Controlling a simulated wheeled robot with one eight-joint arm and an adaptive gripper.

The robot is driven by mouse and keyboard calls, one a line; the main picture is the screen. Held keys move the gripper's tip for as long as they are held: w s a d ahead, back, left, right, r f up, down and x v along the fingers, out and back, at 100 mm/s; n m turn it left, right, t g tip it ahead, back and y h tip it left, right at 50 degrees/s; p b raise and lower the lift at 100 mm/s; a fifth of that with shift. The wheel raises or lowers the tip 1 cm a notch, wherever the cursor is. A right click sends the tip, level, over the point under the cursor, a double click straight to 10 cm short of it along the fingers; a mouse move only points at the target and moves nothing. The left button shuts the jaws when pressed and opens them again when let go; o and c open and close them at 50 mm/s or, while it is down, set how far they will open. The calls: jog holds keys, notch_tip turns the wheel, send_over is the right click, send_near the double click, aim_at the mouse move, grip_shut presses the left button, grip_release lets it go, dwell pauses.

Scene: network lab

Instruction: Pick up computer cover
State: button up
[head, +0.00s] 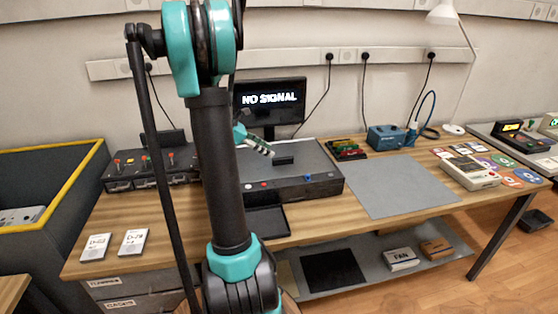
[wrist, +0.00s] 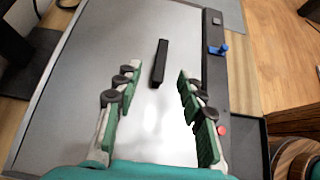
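The computer cover (head: 311,160) is a flat grey panel on top of the dark computer case on the table, partly hidden by my arm in the head view. A black bar handle (head: 284,160) stands up from it. In the wrist view the cover (wrist: 110,50) fills most of the picture, with the black handle (wrist: 160,63) near its middle. My gripper (wrist: 157,83) is open and empty above the cover, its two green-padded fingers spread to either side of the handle's near end. In the head view my gripper (head: 268,150) shows just left of the handle.
A monitor (head: 270,102) reading "NO SIGNAL" stands behind the case. A grey mat (head: 392,186) lies bare to the right. A box with knobs (head: 150,167) stands to the left. A blue device (head: 386,137) and a beige meter (head: 470,172) are farther right.

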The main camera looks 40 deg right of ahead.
aim_at(283, 158)
jog(key=shift+x, duration=4.35)
jog(key=shift+a, duration=0.1)
grip_shut()
